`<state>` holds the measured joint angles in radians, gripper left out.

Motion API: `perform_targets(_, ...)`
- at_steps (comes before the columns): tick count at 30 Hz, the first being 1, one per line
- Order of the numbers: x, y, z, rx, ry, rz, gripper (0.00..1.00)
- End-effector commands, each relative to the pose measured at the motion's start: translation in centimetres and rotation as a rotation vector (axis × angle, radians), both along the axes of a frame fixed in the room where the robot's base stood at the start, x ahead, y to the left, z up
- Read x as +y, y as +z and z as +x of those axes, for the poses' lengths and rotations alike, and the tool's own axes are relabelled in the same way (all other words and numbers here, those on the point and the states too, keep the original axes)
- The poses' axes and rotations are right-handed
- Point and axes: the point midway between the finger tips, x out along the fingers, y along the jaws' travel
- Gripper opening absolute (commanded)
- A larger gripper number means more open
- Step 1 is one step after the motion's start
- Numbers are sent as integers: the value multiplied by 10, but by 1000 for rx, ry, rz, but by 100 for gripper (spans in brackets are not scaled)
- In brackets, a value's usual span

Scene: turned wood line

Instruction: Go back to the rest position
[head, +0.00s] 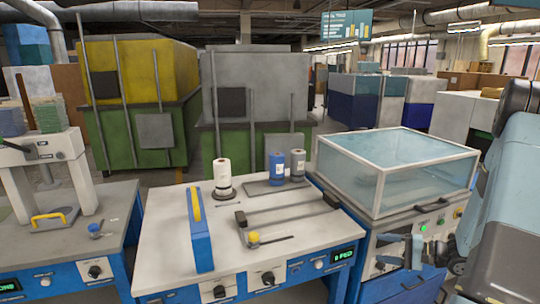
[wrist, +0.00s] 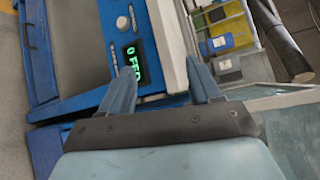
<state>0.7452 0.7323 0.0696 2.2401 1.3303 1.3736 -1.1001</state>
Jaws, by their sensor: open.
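My gripper (head: 384,250) is at the right in the head view, in front of the clear-lidded machine's control panel. In the wrist view my gripper (wrist: 163,76) shows two blue-grey fingers spread apart with nothing held between them. Behind the fingers is the blue front of a bench with a lit green display (wrist: 136,64). The same display (head: 343,254) is on the middle bench in the head view. My arm covers the right edge of the head view.
The middle bench (head: 165,240) carries a white spool (head: 222,172), a blue spool (head: 276,167), another spool (head: 297,165), a blue block with a yellow strip (head: 199,235) and a metal frame. The clear-lidded machine (head: 395,165) stands close to my gripper. A press (head: 45,165) stands at left.

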Motion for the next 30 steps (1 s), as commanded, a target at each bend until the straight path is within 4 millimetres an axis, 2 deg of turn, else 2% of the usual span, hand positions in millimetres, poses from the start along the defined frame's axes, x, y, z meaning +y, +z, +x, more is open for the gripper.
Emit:
perform_targets(1, 10, 14, -2, 4, 43, -28, 63)
perform_targets(3, 22, 29, -7, 17, 98, -65, 63)
perform_targets(15, 80, 102, -45, 80, 358, -320, 63)
perform_targets(24, 110, 147, -83, 103, 484, -554, 63)
perform_targets(30, 124, 173, -109, 98, 534, -721, 63)
